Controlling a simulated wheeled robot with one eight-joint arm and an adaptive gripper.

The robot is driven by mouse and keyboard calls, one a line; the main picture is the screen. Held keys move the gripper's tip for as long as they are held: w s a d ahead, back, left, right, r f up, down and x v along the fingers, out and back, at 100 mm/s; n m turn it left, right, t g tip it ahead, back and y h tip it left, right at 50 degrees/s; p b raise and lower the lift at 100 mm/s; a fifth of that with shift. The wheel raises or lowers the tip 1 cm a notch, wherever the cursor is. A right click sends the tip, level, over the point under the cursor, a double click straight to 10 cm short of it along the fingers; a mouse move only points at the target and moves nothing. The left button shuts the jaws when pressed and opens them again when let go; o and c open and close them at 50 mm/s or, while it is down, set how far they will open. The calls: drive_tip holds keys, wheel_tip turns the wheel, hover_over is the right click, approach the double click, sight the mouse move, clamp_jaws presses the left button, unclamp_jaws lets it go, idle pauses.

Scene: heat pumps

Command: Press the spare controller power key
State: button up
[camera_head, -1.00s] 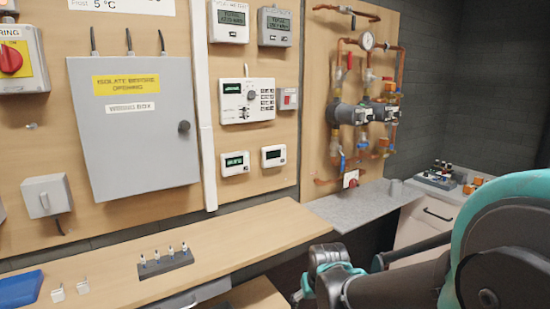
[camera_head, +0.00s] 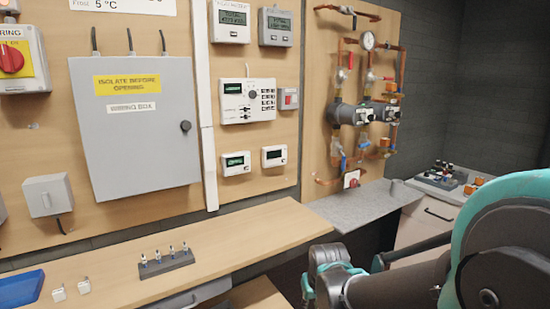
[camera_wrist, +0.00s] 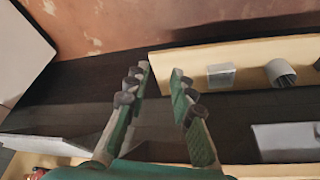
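Several white controller units are mounted on the wooden wall panel in the head view. A larger keypad controller (camera_head: 247,101) has a small display and rows of keys. Below it are a left small display unit (camera_head: 236,162) and a right small display unit (camera_head: 274,156). Labels are too small to read, so I cannot tell which is the spare controller or pick out its power key. My gripper (camera_wrist: 161,70) shows in the wrist view with its two fingers apart and nothing between them. It is away from the controllers, which do not clearly show in the wrist view.
A wooden bench (camera_head: 225,234) runs below the panel, carrying a dark block with several small upright pieces (camera_head: 166,261) and a blue tray (camera_head: 20,288). A grey enclosure (camera_head: 140,130) is left of the controllers. Copper pipework with pumps (camera_head: 365,113) is right. Space before the controllers is clear.

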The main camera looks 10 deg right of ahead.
clamp_jaws()
idle(1.1)
